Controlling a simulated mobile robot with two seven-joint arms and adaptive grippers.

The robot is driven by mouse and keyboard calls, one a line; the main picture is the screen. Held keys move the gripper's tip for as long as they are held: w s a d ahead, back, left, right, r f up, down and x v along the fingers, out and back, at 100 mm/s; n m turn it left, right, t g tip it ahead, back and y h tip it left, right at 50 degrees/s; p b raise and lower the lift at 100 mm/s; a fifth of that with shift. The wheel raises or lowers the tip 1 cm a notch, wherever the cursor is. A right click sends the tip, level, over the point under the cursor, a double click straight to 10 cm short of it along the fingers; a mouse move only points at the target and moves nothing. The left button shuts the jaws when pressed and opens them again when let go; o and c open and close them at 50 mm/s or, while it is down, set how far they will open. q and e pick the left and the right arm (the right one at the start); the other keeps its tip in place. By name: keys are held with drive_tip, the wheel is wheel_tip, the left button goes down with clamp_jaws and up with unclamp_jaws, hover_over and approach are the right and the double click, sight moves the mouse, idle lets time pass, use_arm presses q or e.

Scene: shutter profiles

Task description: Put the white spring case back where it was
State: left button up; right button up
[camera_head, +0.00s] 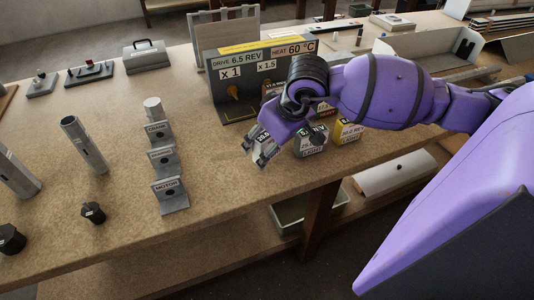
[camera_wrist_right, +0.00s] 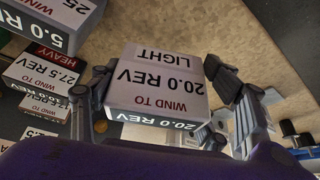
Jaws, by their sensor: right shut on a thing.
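The white spring case (camera_wrist_right: 158,88), labelled "LIGHT", "WIND TO" and "20.0 REV", sits between the fingers of my right gripper (camera_wrist_right: 170,98) in the right wrist view. In the head view my right gripper (camera_head: 262,150) is shut on it over the table, right of the row of brackets. Only a small part of the held case shows there, between the fingers. My left gripper is not in view.
A grey panel (camera_head: 228,95) reading "DRIVE 6.5 REV" and "HEAT 60 °C" stands behind the gripper. Brackets, including one labelled "MOTOR" (camera_head: 172,197), stand left of it. A red-marked "HEAVY" case (camera_wrist_right: 42,70) shows in the wrist view.

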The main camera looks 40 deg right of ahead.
drive_tip(key=shift+w+f, duration=0.35)
drive_tip(key=shift+f, duration=0.05)
wheel_tip(320, 180, down, 3)
drive_tip(key=shift+f, duration=0.1)
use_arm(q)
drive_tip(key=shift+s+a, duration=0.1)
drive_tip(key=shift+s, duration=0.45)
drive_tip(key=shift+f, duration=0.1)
